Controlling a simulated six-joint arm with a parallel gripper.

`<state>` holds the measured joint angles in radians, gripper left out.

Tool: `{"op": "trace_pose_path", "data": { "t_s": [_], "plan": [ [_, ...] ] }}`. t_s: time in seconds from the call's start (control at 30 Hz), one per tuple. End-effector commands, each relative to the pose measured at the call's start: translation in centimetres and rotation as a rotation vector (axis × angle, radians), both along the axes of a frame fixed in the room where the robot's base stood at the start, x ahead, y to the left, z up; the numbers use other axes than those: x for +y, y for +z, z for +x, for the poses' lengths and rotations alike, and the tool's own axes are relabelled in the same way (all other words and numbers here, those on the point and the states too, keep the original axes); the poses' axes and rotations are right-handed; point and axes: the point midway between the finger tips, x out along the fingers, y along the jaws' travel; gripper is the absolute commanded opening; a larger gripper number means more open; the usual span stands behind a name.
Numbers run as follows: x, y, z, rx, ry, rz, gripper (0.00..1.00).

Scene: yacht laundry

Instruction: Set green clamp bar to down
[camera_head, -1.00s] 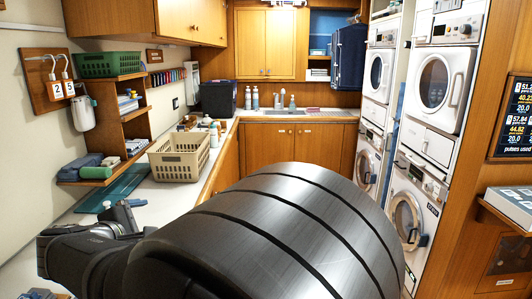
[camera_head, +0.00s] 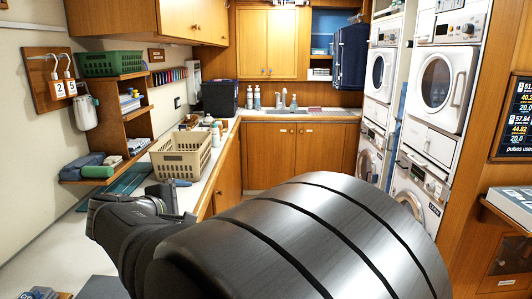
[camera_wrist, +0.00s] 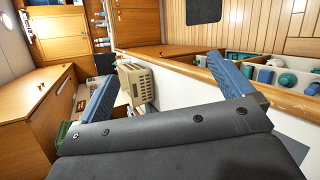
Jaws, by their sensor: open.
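I cannot make out a green clamp bar in either view. My gripper shows in the wrist view (camera_wrist: 164,72) with two blue fingers spread wide apart and nothing held between them. In the head view, my gripper (camera_head: 172,193) is above the left counter, just in front of the beige basket in the picture. My large black arm link covers the lower middle of the head view and hides what lies behind it.
The beige basket (camera_head: 180,158) stands on the counter; a dark teal mat (camera_head: 128,180) lies beside it. A green basket (camera_head: 110,64) tops the wooden shelf. Washers and dryers (camera_head: 437,85) line the right. In the wrist view, a wooden-edged bin (camera_wrist: 215,68) holds several bottles.

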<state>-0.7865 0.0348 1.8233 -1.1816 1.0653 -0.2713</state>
Motion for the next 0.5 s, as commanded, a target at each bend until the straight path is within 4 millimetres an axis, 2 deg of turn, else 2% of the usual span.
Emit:
{"op": "trace_pose_path", "data": {
  "t_s": [0.03,0.23,0.33,0.43,0.47,0.5],
  "plan": [
    [0.0,0.0,0.0,0.0,0.0,0.0,0.86],
    [0.0,0.0,0.0,0.0,0.001,0.0,0.47],
    [0.9,-0.1,-0.3,0.002,0.011,0.016,0.27],
    [3.7,-0.3,-1.3,0.008,0.037,0.072,0.08],
    [4.9,-0.4,-1.8,0.011,0.049,0.099,0.02],
    [6.7,-0.6,-2.6,0.018,0.065,0.138,0.0]
  ]
}}
